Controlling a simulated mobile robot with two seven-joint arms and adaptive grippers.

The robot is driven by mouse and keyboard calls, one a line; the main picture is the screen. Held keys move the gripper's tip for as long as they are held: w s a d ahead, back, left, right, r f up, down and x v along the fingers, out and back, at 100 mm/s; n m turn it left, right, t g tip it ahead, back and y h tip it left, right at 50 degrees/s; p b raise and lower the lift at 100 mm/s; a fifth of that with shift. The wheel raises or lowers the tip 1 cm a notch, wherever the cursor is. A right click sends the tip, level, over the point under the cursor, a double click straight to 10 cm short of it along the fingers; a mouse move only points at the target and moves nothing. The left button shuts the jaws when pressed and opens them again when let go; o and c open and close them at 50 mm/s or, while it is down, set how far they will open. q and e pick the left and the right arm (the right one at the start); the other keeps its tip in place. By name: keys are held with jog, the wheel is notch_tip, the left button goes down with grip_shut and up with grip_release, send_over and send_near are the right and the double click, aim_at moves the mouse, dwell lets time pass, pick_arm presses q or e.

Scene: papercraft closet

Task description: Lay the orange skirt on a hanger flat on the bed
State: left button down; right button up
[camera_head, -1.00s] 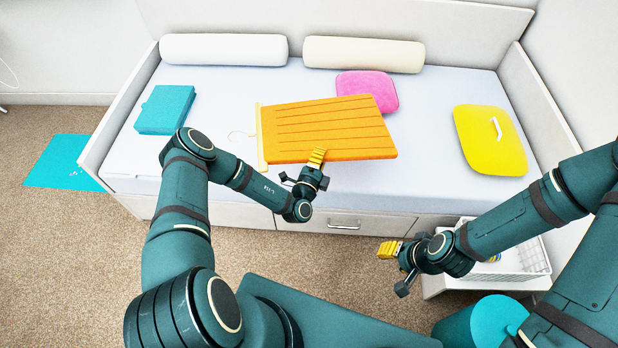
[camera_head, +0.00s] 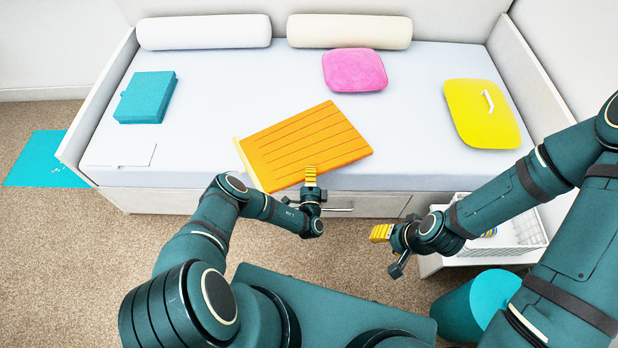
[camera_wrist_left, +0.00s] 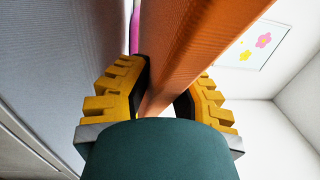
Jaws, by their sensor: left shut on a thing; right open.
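The orange skirt (camera_head: 312,146) is a flat panel with dark pleat lines, angled over the front part of the bed (camera_head: 225,85). A pale hanger bar (camera_head: 243,158) runs along its left edge; I cannot make out the hook. My left gripper (camera_head: 310,178) is shut on the skirt's near edge. In the left wrist view the skirt (camera_wrist_left: 205,45) passes between the yellow fingers of the left gripper (camera_wrist_left: 163,88). I cannot tell whether the skirt touches the bed. My right gripper (camera_head: 381,233) is open and empty in front of the bed.
Two bolsters line the back. A white basket (camera_head: 515,235) stands front right.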

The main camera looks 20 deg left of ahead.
pick_arm(q)
jog(key=shift+f+b, duration=0.85)
jog(key=shift+f, duration=1.45)
jog(key=c, duration=0.9)
grip_release()
jog(key=shift+c, duration=0.2)
